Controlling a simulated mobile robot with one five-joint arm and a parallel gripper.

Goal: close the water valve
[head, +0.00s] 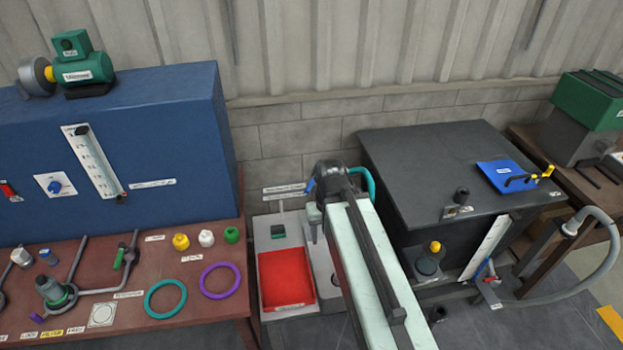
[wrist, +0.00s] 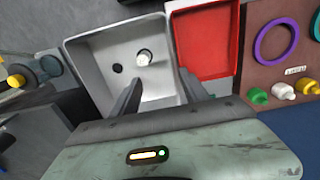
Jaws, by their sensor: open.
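A small valve (head: 487,278) with a blue and red handle sits on the pipework at the lower right of the head view, beside a grey hose. Its label is too small to read, so I cannot tell for sure that it is the water valve. My gripper (wrist: 160,78) is open and empty above a grey basin (wrist: 85,62) in the wrist view. The basin holds a white round piece (wrist: 144,57) and a dark hole. In the head view my arm hides part of the basin.
A red tray (head: 284,280) lies beside the basin. The left bench (head: 214,322) carries a purple ring (head: 220,266), a teal ring (head: 149,305) and several caps. A large dark tank (head: 430,150) stands right of my arm. A grey hose (head: 607,250) loops at far right.

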